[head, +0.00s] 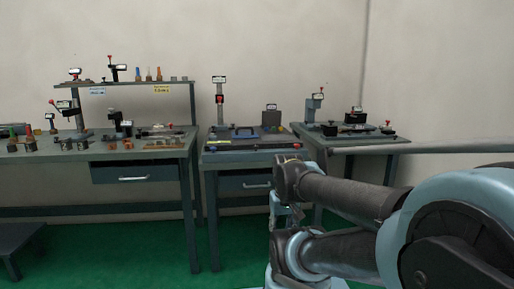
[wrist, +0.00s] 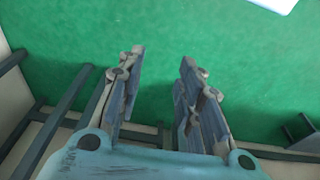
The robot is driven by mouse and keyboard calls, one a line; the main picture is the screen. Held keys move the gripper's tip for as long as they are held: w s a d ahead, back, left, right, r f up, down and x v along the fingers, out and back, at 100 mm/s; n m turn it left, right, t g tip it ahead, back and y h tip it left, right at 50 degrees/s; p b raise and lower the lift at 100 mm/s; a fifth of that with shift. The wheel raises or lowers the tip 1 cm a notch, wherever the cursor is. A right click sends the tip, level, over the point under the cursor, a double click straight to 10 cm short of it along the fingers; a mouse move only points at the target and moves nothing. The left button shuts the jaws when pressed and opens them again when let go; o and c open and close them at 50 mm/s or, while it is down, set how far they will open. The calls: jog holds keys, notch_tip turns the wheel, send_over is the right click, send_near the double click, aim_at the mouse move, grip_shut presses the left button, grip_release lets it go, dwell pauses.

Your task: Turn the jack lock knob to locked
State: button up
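My gripper (wrist: 162,60) is open and empty in the wrist view, with its two fingers apart above the green floor. In the head view my arm is low at the front right, and I cannot make out the fingers there. No knob is close to the gripper. Small red knobs show on the benches: one on a post stand (head: 219,98) on the middle bench, another red knob (head: 387,123) on the right bench. At this size I cannot tell which one is the jack lock knob or how it is turned.
A long workbench (head: 140,154) with a shelf stands at the left, crowded with fixtures. The middle bench (head: 245,157) has a drawer, and a right bench (head: 365,143) stands in the corner, partly behind my arm. A low step (head: 20,236) is at the lower left. Green floor (head: 120,250) lies open in front.

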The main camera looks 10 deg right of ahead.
jog(key=shift+w+a, duration=0.1)
jog(key=shift+w, duration=0.1)
jog(key=shift+o, duration=1)
notch_tip(320, 180, up, 19)
jog(key=n+t+y, duration=0.4)
jog(key=t+y, duration=0.1)
jog(key=t, duration=0.5)
send_over(258, 152)
jog(key=s+d, duration=0.3)
jog(key=s, duration=0.4)
jog(key=s+d, duration=0.3)
jog(key=s, duration=0.5)
jog(key=x, duration=1.7)
jog(key=shift+w+a+r, duration=0.1)
jog(key=shift+w+r, duration=0.1)
jog(key=shift+w, duration=0.2)
jog(key=shift+c, duration=0.2)
grip_shut()
